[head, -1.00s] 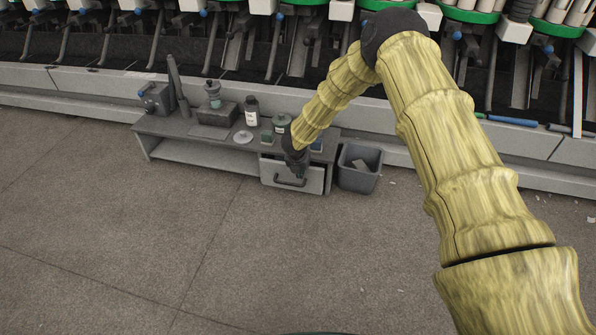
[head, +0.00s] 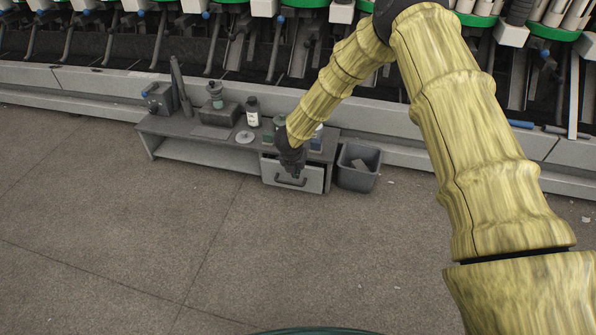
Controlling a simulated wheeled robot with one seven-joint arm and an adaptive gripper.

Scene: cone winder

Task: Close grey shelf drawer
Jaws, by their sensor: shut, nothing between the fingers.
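The grey shelf (head: 178,127) is a low bench in front of the machine. Its drawer (head: 312,181) is at the right end and has a dark bar handle (head: 290,182). The drawer front appears a little forward of the shelf top; how far it is open is hard to tell. My gripper (head: 292,174) is shut and empty, pointing down at the drawer's top edge just above the handle. My arm hides part of the shelf top, and I cannot tell whether the fingers touch the drawer.
A grey bin (head: 357,166) stands close to the drawer's right. A white-labelled bottle (head: 252,111), a pale disc (head: 245,137) and a dark vise-like tool (head: 156,98) sit on the shelf. The winding machine (head: 100,82) runs along the back. The floor in front is clear.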

